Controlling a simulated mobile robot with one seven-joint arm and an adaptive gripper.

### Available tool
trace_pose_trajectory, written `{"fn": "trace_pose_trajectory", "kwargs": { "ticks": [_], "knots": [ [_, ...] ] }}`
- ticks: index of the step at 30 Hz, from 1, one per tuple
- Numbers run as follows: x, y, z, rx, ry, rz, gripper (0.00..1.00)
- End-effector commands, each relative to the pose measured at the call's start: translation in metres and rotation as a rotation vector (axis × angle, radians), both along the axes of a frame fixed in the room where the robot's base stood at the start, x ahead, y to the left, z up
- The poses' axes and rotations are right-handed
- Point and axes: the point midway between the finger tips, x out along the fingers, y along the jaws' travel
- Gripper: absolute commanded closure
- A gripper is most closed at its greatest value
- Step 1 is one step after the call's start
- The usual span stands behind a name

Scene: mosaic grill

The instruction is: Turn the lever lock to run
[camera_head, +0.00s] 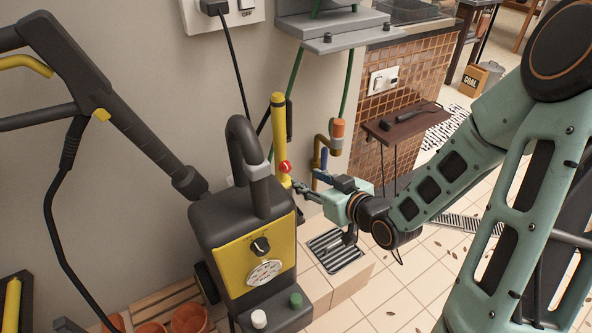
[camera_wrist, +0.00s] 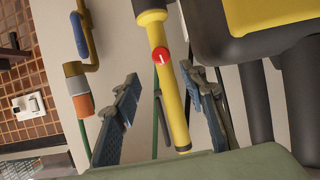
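A round red knob (camera_head: 284,167) sits on an upright yellow tube (camera_head: 278,130) by the wall; I take it for the lever lock. In the wrist view the red knob (camera_wrist: 161,56) bears a short white mark and faces the camera. The yellow tube (camera_wrist: 176,105) runs between my fingers in that picture; I cannot tell whether they touch it. My gripper (camera_head: 297,187) is in front of the tube, close to the knob and slightly below it. In the wrist view my gripper (camera_wrist: 161,76) has its fingers spread, with the knob just past the tips. No run lettering is readable.
A black and yellow pressure washer (camera_head: 250,250) stands close at the left. A brass pipe with a blue lever (camera_head: 324,162) and an orange fitting (camera_head: 337,130) is just right of the tube. A grey shelf (camera_head: 345,36) hangs above. A floor grate (camera_head: 335,250) lies below.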

Motion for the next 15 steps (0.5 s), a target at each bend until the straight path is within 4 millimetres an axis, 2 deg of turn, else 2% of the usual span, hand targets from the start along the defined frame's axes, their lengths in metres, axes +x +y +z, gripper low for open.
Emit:
{"fn": "trace_pose_trajectory", "kwargs": {
  "ticks": [5,15],
  "knots": [
    [0.017,0.013,-0.011,0.003,0.001,0.003,0.61],
    [0.065,0.045,-0.034,0.003,0.001,0.001,0.61]
  ]
}}
